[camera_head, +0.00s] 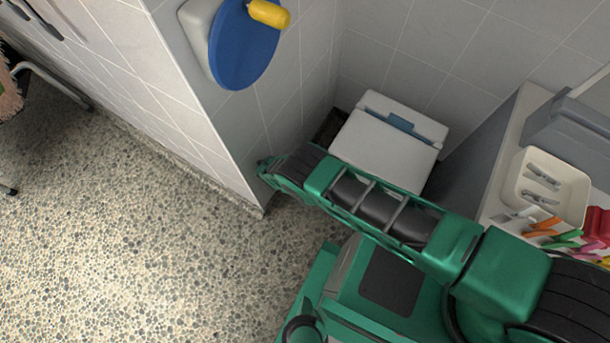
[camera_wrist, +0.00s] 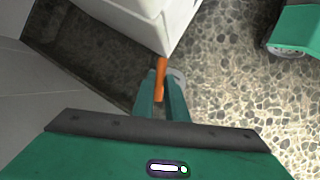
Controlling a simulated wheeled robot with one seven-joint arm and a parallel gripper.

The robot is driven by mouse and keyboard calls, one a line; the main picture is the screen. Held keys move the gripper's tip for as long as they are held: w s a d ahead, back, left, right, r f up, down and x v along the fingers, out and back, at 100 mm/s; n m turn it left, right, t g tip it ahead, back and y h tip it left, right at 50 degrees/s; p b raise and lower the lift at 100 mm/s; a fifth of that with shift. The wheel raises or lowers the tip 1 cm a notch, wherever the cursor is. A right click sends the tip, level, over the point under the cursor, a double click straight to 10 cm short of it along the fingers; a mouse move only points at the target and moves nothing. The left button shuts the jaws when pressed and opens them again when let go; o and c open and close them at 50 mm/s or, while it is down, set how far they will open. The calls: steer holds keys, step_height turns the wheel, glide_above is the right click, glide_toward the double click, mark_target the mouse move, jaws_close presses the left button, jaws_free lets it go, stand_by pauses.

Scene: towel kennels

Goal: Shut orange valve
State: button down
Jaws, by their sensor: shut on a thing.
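In the wrist view, my gripper (camera_wrist: 160,92) has its two green fingers closed on a narrow orange handle (camera_wrist: 161,70), which I take to be the orange valve. The handle stands between the fingers and its upper end sticks out past the tips. A small pale grey rounded part (camera_wrist: 179,77) shows beside the right finger; I cannot tell if it belongs to the valve. The valve's body is mostly hidden by my fingers. In the head view, neither the orange valve nor my gripper shows; my green arm covers that area.
A white lidded box (camera_head: 390,145) stands in the wall corner; its side is close beyond my fingers (camera_wrist: 135,15). A blue disc (camera_head: 240,45) with a yellow handle (camera_head: 269,14) is on the left wall. A counter at right holds a cream tray (camera_head: 580,185).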

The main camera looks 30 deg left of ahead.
stand_by(0.5)
steer(key=c, duration=1.8)
jaws_free()
steer(key=shift+o, duration=0.2)
